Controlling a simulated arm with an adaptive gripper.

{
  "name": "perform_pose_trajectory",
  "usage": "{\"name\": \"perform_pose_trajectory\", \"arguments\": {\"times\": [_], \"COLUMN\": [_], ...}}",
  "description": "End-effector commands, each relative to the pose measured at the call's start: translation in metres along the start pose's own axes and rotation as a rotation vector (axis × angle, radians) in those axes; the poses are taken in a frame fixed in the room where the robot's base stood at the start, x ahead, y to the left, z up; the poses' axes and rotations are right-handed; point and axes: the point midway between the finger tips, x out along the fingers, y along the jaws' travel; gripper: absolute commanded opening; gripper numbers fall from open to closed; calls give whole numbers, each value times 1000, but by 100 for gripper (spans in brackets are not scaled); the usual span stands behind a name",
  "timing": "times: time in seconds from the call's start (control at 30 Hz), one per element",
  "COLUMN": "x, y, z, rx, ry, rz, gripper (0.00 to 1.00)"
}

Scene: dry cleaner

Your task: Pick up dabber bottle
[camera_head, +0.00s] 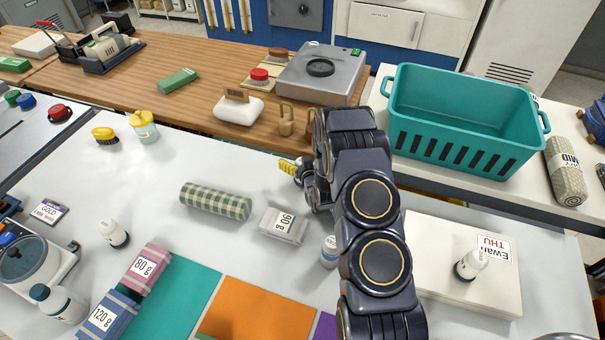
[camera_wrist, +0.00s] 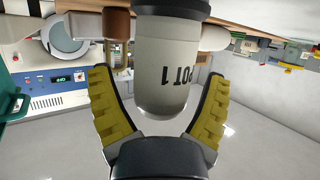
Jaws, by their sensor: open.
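In the wrist view a pale bottle (camera_wrist: 165,75) with a dark end and black lettering ending in "POT 1" fills the space between the fingers. The lettering reads upside down there. My gripper (camera_wrist: 157,76) is open, with one yellow-padded finger on each side of the bottle. I cannot tell whether either pad touches it. In the head view my gripper (camera_head: 291,168) is low over the white table, mostly hidden by my arm, and the bottle between the fingers is not visible. Two similar white dabber bottles with dark ends stand apart, one at left (camera_head: 114,234) and one on a white box (camera_head: 470,265).
A green checked roll (camera_head: 215,201) and a grey packet labelled 90 g (camera_head: 283,225) lie left of my arm. A small white bottle (camera_head: 329,252) stands close beside it. A teal basket (camera_head: 460,150) is at right. A wooden counter (camera_head: 175,105) runs behind.

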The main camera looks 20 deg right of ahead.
Motion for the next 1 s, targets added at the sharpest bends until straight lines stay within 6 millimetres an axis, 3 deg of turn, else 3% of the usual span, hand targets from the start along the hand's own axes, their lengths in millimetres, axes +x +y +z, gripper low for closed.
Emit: {"name": "perform_pose_trajectory", "arguments": {"times": [0.17, 0.27, 0.3, 0.37, 1.0], "x": [0, 0, 0, 0, -2], "y": [0, 0, 0, 0, 0], "z": [0, 0, 0, 0, -8], "rx": [0, 0, 0, 0, 0], "ry": [-1, -2, -2, -2, 1], "rz": [0, 0, 0, 0, 0], "gripper": [78, 44, 27, 2, 0]}}
